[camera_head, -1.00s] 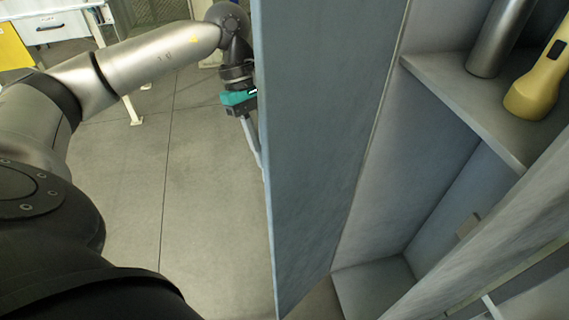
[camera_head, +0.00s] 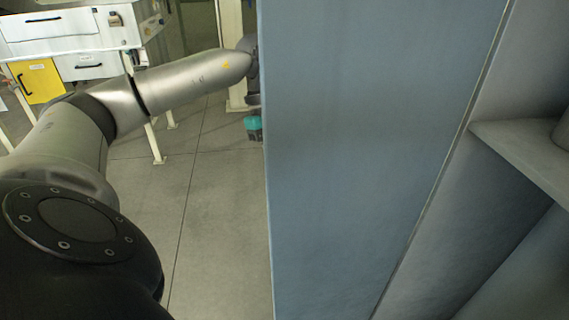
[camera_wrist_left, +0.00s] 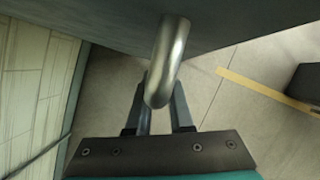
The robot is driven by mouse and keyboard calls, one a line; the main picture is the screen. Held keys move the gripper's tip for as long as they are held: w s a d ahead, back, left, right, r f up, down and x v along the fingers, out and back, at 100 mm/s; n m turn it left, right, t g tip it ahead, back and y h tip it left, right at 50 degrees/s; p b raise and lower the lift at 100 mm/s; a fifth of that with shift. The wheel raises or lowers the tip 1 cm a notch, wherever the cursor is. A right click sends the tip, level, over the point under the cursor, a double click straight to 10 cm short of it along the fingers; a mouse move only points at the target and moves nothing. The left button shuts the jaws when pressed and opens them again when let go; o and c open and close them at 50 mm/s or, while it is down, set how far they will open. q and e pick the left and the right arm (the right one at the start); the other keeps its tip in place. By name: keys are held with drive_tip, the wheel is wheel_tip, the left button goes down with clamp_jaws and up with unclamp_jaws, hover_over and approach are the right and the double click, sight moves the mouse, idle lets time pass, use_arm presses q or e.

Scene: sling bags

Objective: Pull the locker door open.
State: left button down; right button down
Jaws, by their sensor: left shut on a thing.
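The locker door (camera_head: 370,150) is a tall blue-grey panel and stands open in the middle of the head view, with the locker's inside to its right. In the left wrist view the door (camera_wrist_left: 110,20) runs across the top, and its curved metal handle (camera_wrist_left: 170,50) hangs down from it. My left gripper (camera_wrist_left: 160,108) is shut on the handle, with its fingers on either side of the bar. In the head view the door hides the handle and most of this gripper; only a teal part shows beyond the door's left edge. My right gripper is not in view.
A locker shelf (camera_head: 525,150) shows at the right with part of a grey object on it. A white drawer cabinet (camera_head: 75,40) and a yellow panel (camera_head: 41,81) stand at the far left. The floor (camera_head: 215,230) left of the door is clear.

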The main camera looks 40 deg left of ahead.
use_arm(q)
drive_tip(key=c, duration=0.8)
unclamp_jaws()
drive_tip(key=p+v, duration=0.5)
drive_tip(key=v, duration=1)
drive_tip(key=shift+p, duration=0.3)
drive_tip(key=shift+s+r, duration=0.1)
